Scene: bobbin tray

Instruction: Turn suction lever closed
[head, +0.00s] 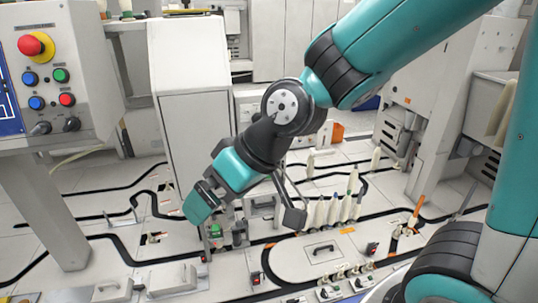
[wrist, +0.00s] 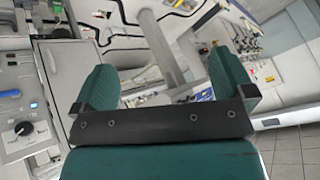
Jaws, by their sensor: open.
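My gripper (head: 200,209) hangs at the end of my arm, pointing down and left, above the machine deck in the head view. In the wrist view its two green fingers stand wide apart with nothing between them (wrist: 163,88). I cannot pick out the suction lever for sure. A small orange upright handle (head: 416,207) stands on the deck well to the right of my gripper in the head view. It may be a lever, but no label is readable. My arm hides part of the deck.
A control box (head: 62,75) with a red stop button, coloured buttons and dark switches stands at the left. A tall grey cabinet (head: 190,120) is behind my gripper. Several pale bobbins (head: 333,210) stand right of it. A panel with a dark knob (wrist: 22,128) shows in the wrist view.

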